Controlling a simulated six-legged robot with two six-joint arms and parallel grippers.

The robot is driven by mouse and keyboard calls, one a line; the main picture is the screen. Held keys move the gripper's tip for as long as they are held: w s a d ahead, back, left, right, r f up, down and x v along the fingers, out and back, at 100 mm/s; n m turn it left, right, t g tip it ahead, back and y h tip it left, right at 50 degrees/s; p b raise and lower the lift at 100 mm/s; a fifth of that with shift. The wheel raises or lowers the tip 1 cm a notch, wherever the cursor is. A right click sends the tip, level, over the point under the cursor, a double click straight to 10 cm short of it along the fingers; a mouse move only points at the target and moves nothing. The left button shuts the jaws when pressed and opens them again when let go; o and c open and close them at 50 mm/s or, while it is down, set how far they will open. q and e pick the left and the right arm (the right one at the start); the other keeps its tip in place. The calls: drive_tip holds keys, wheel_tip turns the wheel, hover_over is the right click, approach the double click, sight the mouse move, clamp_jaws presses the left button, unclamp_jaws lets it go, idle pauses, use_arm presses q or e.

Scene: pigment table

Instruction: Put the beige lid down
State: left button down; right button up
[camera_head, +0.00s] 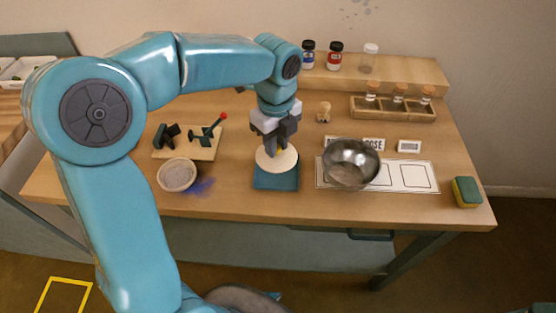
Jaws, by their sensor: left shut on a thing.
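The beige lid (277,162) is a pale round disc in the middle of the table. It is at a blue square mat (276,183) and covers its back part; I cannot tell whether it touches the mat. My left gripper (276,145) comes down from above and is shut on the lid, hiding its top middle. My right gripper is not in view.
A metal bowl (351,160) stands right of the lid on a white marked sheet (416,177). A pale bowl (177,174) sits left beside blue powder. A sponge (466,191) lies near the right edge. A vial rack (393,112) and jars stand behind.

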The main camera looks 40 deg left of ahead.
sight(277, 159)
use_arm(q)
wheel_tip(277, 159, down, 6)
drive_tip(key=shift+w, duration=0.1)
drive_tip(key=shift+b, duration=0.3)
drive_tip(key=shift+f, duration=0.15)
drive_tip(key=c, duration=1)
unclamp_jaws()
drive_tip(key=shift+o, duration=0.2)
drive_tip(key=shift+r, duration=0.5)
wheel_tip(277, 159, up, 12)
drive_tip(key=shift+f+p, duration=0.25)
drive_tip(key=shift+p, duration=0.55)
drive_tip(key=shift+f, duration=0.1)
